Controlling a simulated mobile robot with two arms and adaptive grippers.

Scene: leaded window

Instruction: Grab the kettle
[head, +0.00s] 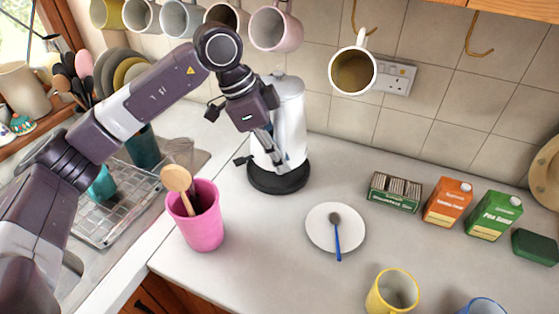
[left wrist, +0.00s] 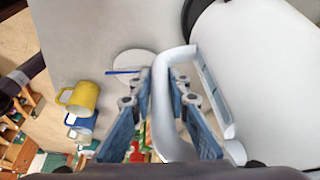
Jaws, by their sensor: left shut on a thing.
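The white kettle (head: 290,105) stands upright on a black round base (head: 280,183) on the counter near the tiled wall. My left gripper (head: 273,155) reaches down to the kettle's near left side. In the left wrist view, the two blue fingers of the left gripper (left wrist: 164,100) are on either side of the kettle's white handle (left wrist: 172,62) and shut on it. The kettle's white body (left wrist: 260,70) fills the right of that view. My arm and gripper hide part of the kettle in the head view. My right gripper is not in view.
A pink pot with utensils (head: 203,232) stands left of the kettle. A plate with a blue spoon (head: 323,238) lies to its right. Cartons (head: 447,202) stand further right, a yellow mug (head: 378,298) in front. Mugs hang above, one white (head: 366,51).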

